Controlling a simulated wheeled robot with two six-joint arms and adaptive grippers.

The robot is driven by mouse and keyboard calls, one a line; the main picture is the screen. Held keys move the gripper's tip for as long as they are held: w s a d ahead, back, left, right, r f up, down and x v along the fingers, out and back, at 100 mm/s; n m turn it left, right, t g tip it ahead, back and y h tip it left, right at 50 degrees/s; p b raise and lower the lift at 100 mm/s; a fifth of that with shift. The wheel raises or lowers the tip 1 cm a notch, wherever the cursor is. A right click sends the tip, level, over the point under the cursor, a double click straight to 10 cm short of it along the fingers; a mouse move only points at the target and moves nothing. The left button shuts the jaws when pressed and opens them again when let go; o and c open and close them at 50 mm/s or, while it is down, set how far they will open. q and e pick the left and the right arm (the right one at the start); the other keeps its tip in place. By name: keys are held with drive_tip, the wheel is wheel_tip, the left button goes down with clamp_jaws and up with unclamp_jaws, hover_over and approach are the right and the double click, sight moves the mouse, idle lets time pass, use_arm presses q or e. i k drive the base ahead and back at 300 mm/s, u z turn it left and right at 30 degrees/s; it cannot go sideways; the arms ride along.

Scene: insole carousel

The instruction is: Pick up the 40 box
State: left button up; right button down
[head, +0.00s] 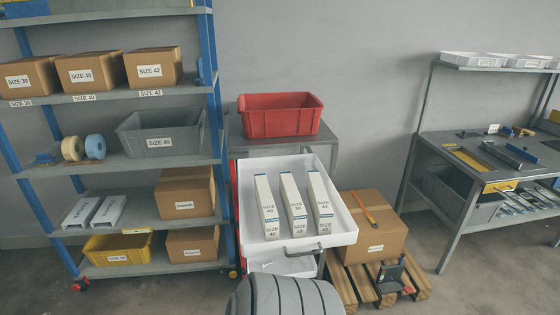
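Three narrow white boxes stand in a white tray (247,228) on a cart in the middle of the head view. The left one, the 40 box (268,208), reads SIZE 40. The middle box (293,204) reads SIZE 38 and the right box (321,203) reads SIZE 42. On the upper shelf at left, a brown carton (88,69) also carries a SIZE 40 label, between cartons for 38 and 42. A grey bin (160,135) below is labelled SIZE 40 too. Neither of my grippers is in view.
A red bin (280,116) stands behind the tray. A taped carton (369,228) sits on a wooden pallet (360,289) to its right. A blue-posted shelf rack (212,90) fills the left, and a workbench (440,160) stands at right. Floor shows between pallet and bench.

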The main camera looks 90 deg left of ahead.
sight(270, 218)
drive_tip(key=u, duration=0.55)
drive_tip(key=i, duration=0.8)
drive_tip(key=u, duration=0.8)
